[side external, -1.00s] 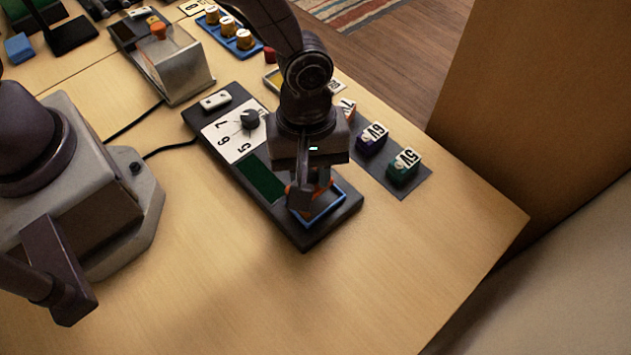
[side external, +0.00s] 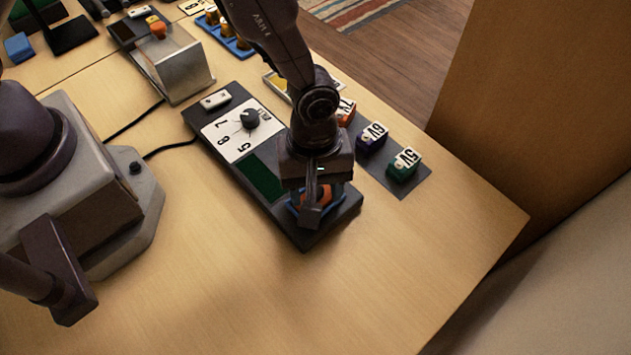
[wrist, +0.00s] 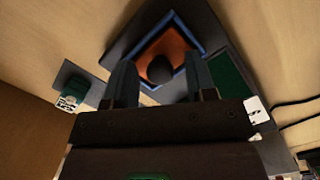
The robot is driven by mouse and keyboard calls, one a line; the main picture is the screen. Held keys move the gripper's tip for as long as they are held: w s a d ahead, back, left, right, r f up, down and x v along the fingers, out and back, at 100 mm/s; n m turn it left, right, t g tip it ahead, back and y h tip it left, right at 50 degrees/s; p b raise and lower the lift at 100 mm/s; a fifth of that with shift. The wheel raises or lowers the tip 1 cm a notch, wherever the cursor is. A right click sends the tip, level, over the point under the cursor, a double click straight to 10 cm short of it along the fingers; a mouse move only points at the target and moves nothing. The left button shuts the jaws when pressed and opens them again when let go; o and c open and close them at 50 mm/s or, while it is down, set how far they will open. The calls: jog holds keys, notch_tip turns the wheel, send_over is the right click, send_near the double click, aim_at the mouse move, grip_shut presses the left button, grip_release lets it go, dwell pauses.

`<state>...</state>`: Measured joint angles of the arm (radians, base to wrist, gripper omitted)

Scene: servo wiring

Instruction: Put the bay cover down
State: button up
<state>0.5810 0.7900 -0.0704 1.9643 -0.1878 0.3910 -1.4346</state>
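The bay cover looks like an orange plate with a dark round knob, and it shows in the wrist view (wrist: 170,48). It sits inside the blue square frame (wrist: 199,37) of the bay; whether it is fully seated I cannot tell. In the side view the orange cover (side external: 331,193) is partly hidden by my gripper (side external: 318,207). In the wrist view my gripper (wrist: 160,68) has its fingers spread on both sides of the knob, with gaps between finger and knob. The bay is at the near end of the black dial unit (side external: 283,215).
A white dial plate (side external: 228,137) with a black knob lies farther along the unit. Labelled blocks, including a green 5V block (side external: 404,165) and a purple 6V block (side external: 371,138), stand to the right. A metal box (side external: 183,67) stands behind. The table in front is clear.

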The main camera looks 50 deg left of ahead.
jog(key=w+a+r+m+t, duration=0.1)
jog(key=a+r, duration=0.3)
jog(key=r, duration=0.6)
jog(key=a+r+m+t, duration=0.15)
jog(key=a+r, duration=0.25)
jog(key=r, duration=0.6)
jog(key=s+a+r+m+t, duration=0.2)
jog(key=s+a+r+m, duration=0.2)
jog(key=a, duration=0.4)
jog(key=s+a+r+m+t+y, duration=0.1)
jog(key=s+a+r+m+t, duration=0.1)
jog(key=s+a+r+m, duration=0.2)
jog(key=shift+s+a+r+m, duration=0.35)
jog(key=shift+s+a+r, duration=0.8)
jog(key=shift+a, duration=0.8)
jog(key=shift+w+r, duration=0.15)
